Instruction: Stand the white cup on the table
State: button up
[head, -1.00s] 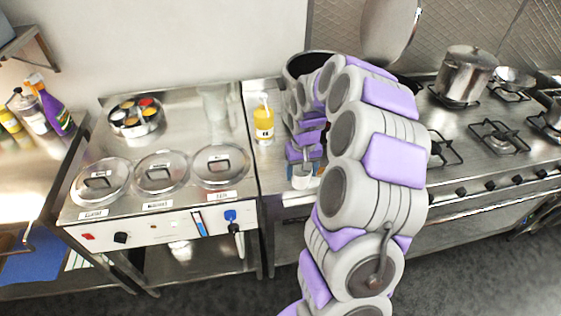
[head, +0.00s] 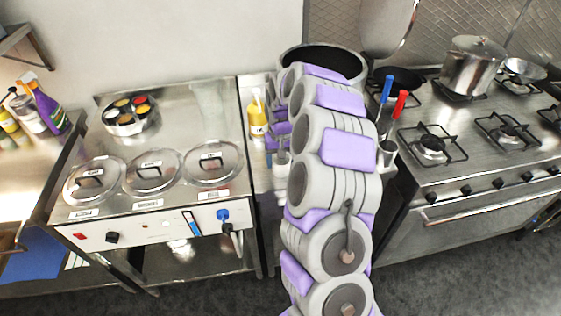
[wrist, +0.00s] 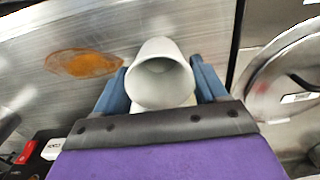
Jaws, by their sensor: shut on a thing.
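The white cup (wrist: 160,50) sits between the two blue fingers of my gripper (wrist: 160,78), which is shut on it. In the wrist view its round mouth faces the camera and its body slants away. I cannot tell whether its base touches the steel table (wrist: 110,25). In the head view my gripper (head: 278,143) is over the narrow steel table (head: 262,182), right of the yellow bottle, mostly hidden by my arm. Only a small pale part of the cup (head: 283,157) shows there.
A yellow bottle (head: 257,120) stands just left of my gripper. A lidded warmer (head: 150,205) is to the left and a stove (head: 455,165) to the right. A holder (head: 387,153) with red and blue handled tools stands right of my arm. An orange stain (wrist: 84,63) marks the steel.

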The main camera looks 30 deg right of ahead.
jog(key=shift+s+a, duration=0.1)
jog(key=shift+a, duration=0.1)
jog(key=o, duration=1.1)
jog(key=a, duration=0.3)
jog(key=shift+a+r, duration=0.2)
jog(key=shift+o, duration=0.2)
jog(key=shift+d+f, duration=0.1)
jog(key=shift+d, duration=1.45)
jog(key=shift+r, duration=0.45)
jog(key=a+r, duration=0.1)
jog(key=r, duration=0.1)
jog(key=r+p, duration=0.1)
jog(key=r, duration=0.1)
jog(key=a+r+p, duration=0.1)
jog(key=r, duration=0.1)
jog(key=shift+a, duration=0.3)
notch_tip(320, 180, up, 5)
jog(key=d+p, duration=0.1)
jog(key=d, duration=0.1)
jog(key=s+a+r+n, duration=0.3)
jog(key=s+a+r, duration=0.4)
jog(key=s+a, duration=0.6)
jog(key=s+a+g, duration=0.1)
jog(key=s, duration=1.2)
jog(key=s+a+f, duration=0.1)
jog(key=s+a, duration=0.1)
jog(key=s, duration=1.1)
jog(key=shift+s+a+f+g, duration=0.2)
jog(key=shift+a+g, duration=0.1)
jog(key=shift+g, duration=0.1)
